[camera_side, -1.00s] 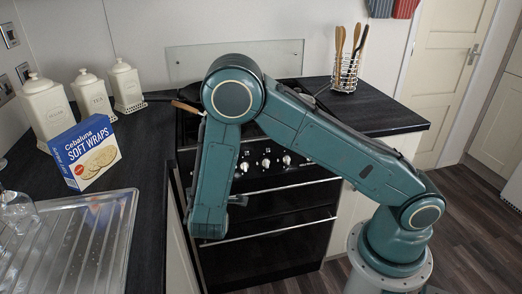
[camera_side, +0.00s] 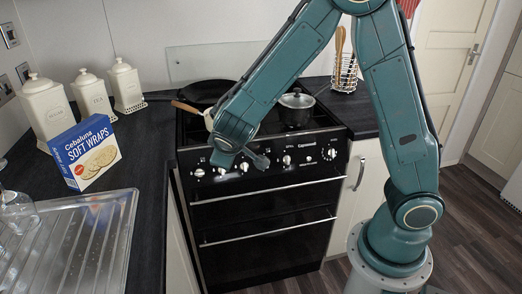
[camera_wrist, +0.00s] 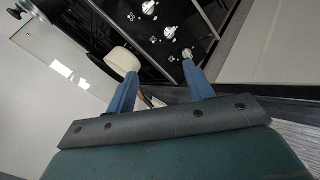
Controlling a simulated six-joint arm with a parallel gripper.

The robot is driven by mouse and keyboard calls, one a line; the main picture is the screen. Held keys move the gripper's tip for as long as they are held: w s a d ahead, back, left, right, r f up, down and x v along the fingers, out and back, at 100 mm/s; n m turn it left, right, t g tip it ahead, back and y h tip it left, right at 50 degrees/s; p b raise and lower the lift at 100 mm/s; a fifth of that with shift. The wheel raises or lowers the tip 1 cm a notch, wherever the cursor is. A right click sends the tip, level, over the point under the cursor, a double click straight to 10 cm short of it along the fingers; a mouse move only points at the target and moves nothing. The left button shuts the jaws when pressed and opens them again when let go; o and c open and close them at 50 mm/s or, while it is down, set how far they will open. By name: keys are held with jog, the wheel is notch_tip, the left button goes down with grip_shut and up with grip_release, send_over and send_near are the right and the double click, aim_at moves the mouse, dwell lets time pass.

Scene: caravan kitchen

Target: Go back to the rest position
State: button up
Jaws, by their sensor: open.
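A cream pan (camera_wrist: 122,60) shows beside and beyond one finger. My arm is raised and bent, reaching from the right across the cooker (camera_side: 265,205).
A dark frying pan (camera_side: 207,91) and a lidded saucepan (camera_side: 297,106) stand on the hob. A wraps box (camera_side: 86,152) and cream canisters (camera_side: 93,94) are on the left worktop. A utensil rack (camera_side: 346,75) stands at the back right. Cooker knobs (camera_wrist: 170,32) are near the fingers.

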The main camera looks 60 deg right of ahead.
jog(key=s+r+m+y, duration=0.1)
jog(key=s+r, duration=0.3)
jog(key=s, duration=0.4)
jog(key=s+a+r+m+y, duration=0.1)
jog(key=s+r+y, duration=0.2)
jog(key=s+r, duration=0.2)
jog(key=s+a+r+y, duration=0.1)
jog(key=s+r, duration=0.3)
jog(key=s, duration=0.7)
jog(key=shift+s+r+m+g+y, duration=0.3)
jog(key=shift+m+y, duration=0.1)
jog(key=shift+y, duration=0.5)
